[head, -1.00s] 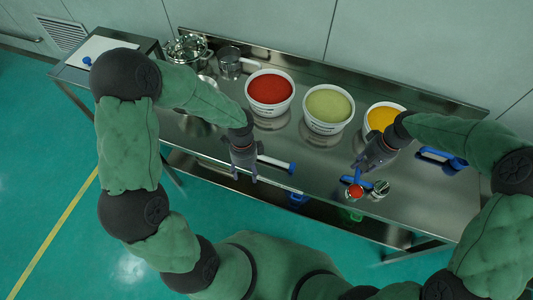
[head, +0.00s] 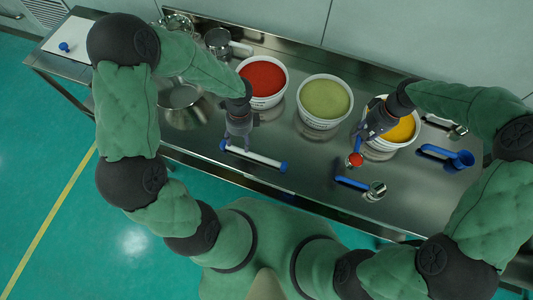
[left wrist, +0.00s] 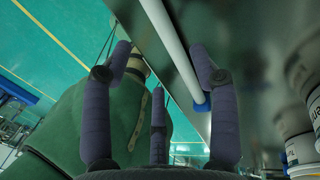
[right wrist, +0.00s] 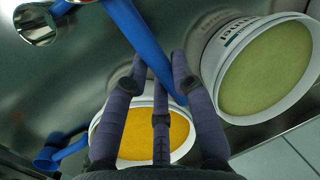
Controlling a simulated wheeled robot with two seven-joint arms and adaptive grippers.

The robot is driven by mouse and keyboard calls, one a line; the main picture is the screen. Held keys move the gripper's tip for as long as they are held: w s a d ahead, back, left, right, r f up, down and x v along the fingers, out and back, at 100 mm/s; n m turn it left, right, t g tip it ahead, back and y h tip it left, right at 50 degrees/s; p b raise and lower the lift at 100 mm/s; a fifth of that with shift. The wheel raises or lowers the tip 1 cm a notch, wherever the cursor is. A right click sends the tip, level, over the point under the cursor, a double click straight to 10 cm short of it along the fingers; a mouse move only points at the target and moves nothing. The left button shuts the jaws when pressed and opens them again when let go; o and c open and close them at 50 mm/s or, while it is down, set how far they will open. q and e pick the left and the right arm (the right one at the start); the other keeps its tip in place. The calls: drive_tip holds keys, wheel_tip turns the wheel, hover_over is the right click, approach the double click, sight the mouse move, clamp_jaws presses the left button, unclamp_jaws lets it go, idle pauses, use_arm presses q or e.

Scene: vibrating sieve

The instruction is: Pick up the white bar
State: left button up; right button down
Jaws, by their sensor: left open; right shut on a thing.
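The white bar (head: 253,156) with blue ends lies along the near part of the steel table. My left gripper (head: 236,142) is open and empty, over or just behind the bar's left half. In the left wrist view the bar (left wrist: 172,40) runs beyond the open fingers (left wrist: 160,65), closer to the right finger; a blue end shows near that finger. I cannot tell the exact gap. My right gripper (head: 366,136) is shut on the blue handle of a scoop (head: 355,159) holding red contents. The handle (right wrist: 145,40) also shows between its fingers in the right wrist view.
Tubs of red (head: 263,80), green (head: 324,101) and yellow (head: 402,130) contents stand behind the grippers. Blue-handled scoops lie at right, one in front (head: 375,190), another farther right (head: 460,158). A metal bowl (head: 182,103) and pot (head: 218,42) are at left.

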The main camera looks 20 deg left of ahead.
sight(242, 152)
use_arm(q)
wheel_tip(242, 152, down, 2)
use_arm(e)
drive_tip(key=shift+w+f, duration=0.2)
drive_tip(key=shift+f, duration=0.2)
use_arm(q)
drive_tip(key=shift+s+f+b, duration=0.2)
drive_tip(key=shift+f+b, duration=0.2)
drive_tip(key=shift+f, duration=0.25)
use_arm(e)
drive_tip(key=shift+s+f, duration=0.15)
drive_tip(key=shift+f, duration=0.05)
use_arm(q)
drive_tip(key=f, duration=0.1)
drive_tip(key=f+b, duration=0.1)
drive_tip(key=f, duration=0.2)
drive_tip(key=shift+s+d, duration=0.15)
drive_tip(key=shift+s, duration=0.1)
drive_tip(key=shift+r, duration=0.1)
drive_tip(key=c, duration=1.1)
use_arm(e)
drive_tip(key=shift+f, duration=0.65)
